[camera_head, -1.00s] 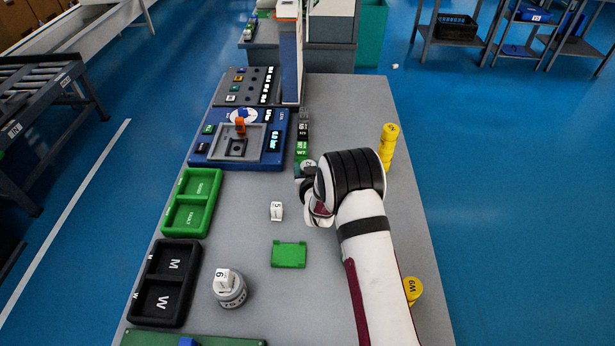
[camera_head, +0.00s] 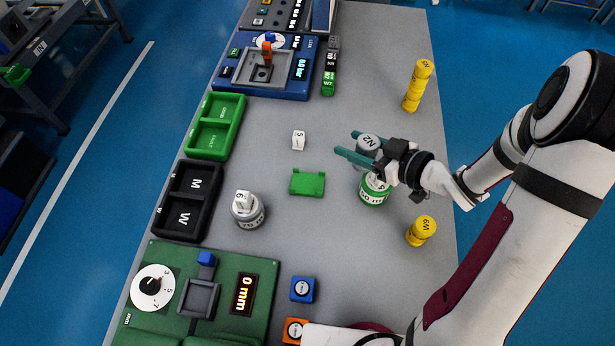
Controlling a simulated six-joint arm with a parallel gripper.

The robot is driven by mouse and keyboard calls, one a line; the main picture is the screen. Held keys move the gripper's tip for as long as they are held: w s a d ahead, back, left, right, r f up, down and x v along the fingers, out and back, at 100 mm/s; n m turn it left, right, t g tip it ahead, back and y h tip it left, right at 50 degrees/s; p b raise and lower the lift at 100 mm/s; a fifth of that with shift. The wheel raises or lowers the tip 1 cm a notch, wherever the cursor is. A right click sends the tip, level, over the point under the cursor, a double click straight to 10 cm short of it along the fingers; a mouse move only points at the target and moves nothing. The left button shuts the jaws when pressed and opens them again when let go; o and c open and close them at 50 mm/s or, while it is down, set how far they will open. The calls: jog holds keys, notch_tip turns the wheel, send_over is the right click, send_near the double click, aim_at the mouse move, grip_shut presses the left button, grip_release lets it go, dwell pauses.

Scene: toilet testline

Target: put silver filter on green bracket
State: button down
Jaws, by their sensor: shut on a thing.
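A silver cylinder marked N2 (camera_head: 368,144), which looks like the silver filter, is between the two teal fingers of my gripper (camera_head: 345,143). The fingers reach left past its sides and are shut on it. I cannot tell whether it touches the table. The green bracket (camera_head: 307,182) lies flat and empty on the grey table, to the left of and nearer than my gripper. Another grey cylinder (camera_head: 248,212) with a white tag marked 6 stands farther left, apart from the bracket.
A green and white cylinder (camera_head: 374,191) stands close below my gripper. Yellow stacks (camera_head: 417,86) and (camera_head: 421,230) stand along the right edge. A white block marked 5 (camera_head: 299,140) stands behind the bracket. Green (camera_head: 240,126) and black (camera_head: 187,200) trays line the left.

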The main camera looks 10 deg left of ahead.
jog(key=a+f, duration=0.2)
jog(key=a, duration=0.1)
jog(key=a+f, duration=0.2)
jog(key=a, duration=0.2)
jog(key=a+f, duration=0.2)
jog(key=a, duration=0.2)
jog(key=shift+a+f, duration=0.15)
jog(key=shift+f, duration=0.2)
jog(key=shift+a+f, duration=0.2)
jog(key=shift+f, duration=1.95)
jog(key=shift+f, duration=0.1)
jog(key=shift+c, duration=1.4)
grip_release()
jog(key=shift+s+d+r, duration=0.1)
jog(key=shift+d+r, duration=0.15)
jog(key=v, duration=1.1)
jog(key=shift+d+r, duration=0.15)
